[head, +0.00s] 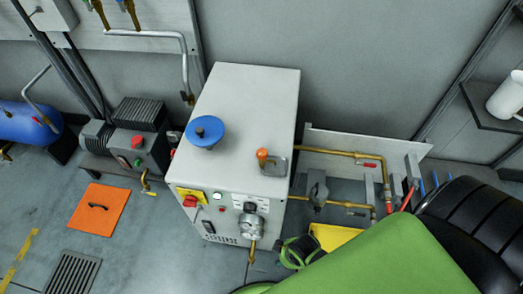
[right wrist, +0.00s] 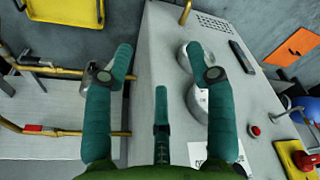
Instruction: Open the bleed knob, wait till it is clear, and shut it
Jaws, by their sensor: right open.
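A round silver fitting (head: 251,226), likely the bleed knob, sits on the front of the light grey cabinet (head: 270,95). A brass spout (head: 251,252) hangs below it. My right gripper (head: 300,252) is low, right of the fitting and apart from it in the head view. In the right wrist view the right gripper (right wrist: 160,58) is open and empty, its teal fingers spread. Two round silver shapes (right wrist: 185,56) show partly behind its right finger. I cannot tell whether the finger touches them. Whether the knob is open or any fluid runs cannot be seen. My left gripper is out of view.
A blue handwheel (head: 205,131) and an orange-topped lever (head: 262,154) stand on the cabinet. Brass pipes (head: 340,153) run along its right side. A yellow tray (head: 335,236) lies by my right gripper. A motor (head: 138,140) and an orange mat (head: 98,209) are at left.

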